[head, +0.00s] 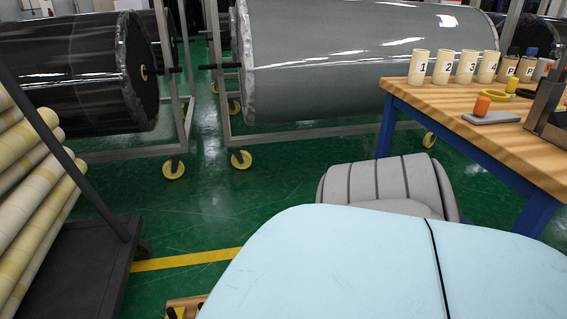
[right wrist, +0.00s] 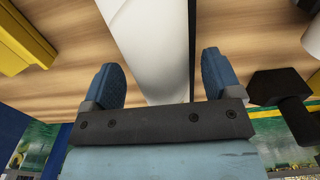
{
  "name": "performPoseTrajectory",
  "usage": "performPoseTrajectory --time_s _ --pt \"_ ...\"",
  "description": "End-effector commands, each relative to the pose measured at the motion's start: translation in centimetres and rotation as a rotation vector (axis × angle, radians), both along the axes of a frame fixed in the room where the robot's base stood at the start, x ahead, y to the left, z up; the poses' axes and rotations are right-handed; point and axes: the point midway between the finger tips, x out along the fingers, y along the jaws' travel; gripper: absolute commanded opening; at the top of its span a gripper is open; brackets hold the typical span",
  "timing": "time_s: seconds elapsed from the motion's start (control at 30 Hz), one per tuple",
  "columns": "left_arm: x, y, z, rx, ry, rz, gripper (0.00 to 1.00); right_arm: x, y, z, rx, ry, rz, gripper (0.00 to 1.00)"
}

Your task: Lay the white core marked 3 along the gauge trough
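In the head view a cream-white core marked 3 (head: 466,67) stands upright on the wooden bench, between similar cores marked 2 (head: 444,67) and 4 (head: 488,66). My right gripper (right wrist: 160,75) shows only in the right wrist view. Its blue fingertips are open, with a long white shape (right wrist: 155,45) between them and a gap on each side. I cannot tell what that white shape is; no number shows on it. My left gripper is not in view. I cannot make out a gauge trough for certain.
The core marked 1 (head: 418,68), a grey pad with an orange piece (head: 491,118) and a dark metal stand (head: 548,105) are on the bench (head: 435,104). A grey wrapped roll (head: 340,60) hangs behind. Wrist view: yellow object (right wrist: 22,40), black object (right wrist: 280,88).

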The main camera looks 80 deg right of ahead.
Motion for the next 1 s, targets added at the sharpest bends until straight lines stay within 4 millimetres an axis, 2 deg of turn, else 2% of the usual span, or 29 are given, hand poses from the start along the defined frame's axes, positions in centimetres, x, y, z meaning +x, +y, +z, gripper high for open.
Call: performPoseTrajectory --time_s 0.17,0.27,0.37,0.47,0.57,0.8,1.0 --pt "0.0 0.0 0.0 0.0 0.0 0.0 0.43 0.0 0.0 0.1 0.0 0.0 0.001 0.84" --pt "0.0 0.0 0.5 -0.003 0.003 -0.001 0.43 0.0 0.0 0.9 0.0 -0.001 0.002 0.84" --pt "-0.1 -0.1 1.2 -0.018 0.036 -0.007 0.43 0.0 0.0 2.7 0.0 -0.001 0.002 0.84" --pt "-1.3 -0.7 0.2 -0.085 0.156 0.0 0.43 -0.1 0.0 5.0 0.0 0.0 0.002 0.84" --pt "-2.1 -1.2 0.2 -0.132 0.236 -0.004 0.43 0.0 0.0 7.3 0.0 -0.001 0.002 0.84" --pt "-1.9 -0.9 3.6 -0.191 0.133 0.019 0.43 -0.1 0.0 11.3 0.0 0.0 0.001 0.84" --pt "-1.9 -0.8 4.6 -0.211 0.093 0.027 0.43 0.0 0.0 12.5 0.0 -0.001 0.001 0.84"
